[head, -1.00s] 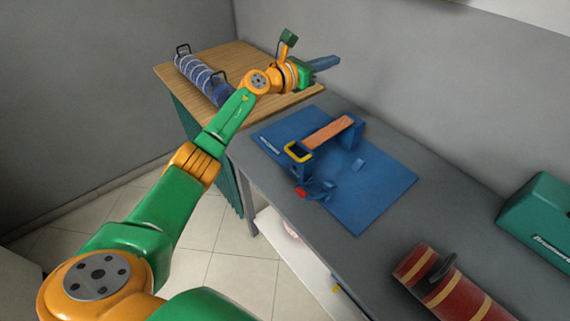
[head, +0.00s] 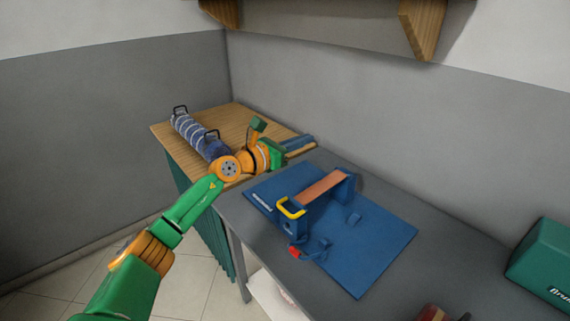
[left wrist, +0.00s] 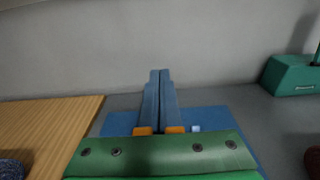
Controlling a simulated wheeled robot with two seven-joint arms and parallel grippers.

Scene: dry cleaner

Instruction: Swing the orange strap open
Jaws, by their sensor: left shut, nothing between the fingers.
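The orange strap (head: 323,188) runs across the top of a blue fixture (head: 345,187) on a blue mat (head: 375,240). A yellow loop handle (head: 291,208) stands at the fixture's near end. My left gripper (head: 308,138) is beyond the fixture, by the right corner of the wooden top and clear of the strap. Its blue fingers are shut and empty; they also show in the left wrist view (left wrist: 160,74), pointing toward the wall. In that view the mat (left wrist: 121,122) shows behind the gripper, and I cannot make out the strap. My right gripper is not in view.
A striped blue roll (head: 198,135) with black handles lies on the wooden top (head: 235,112). A green case (head: 545,262) stands at the right. A grey wall backs the grey bench.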

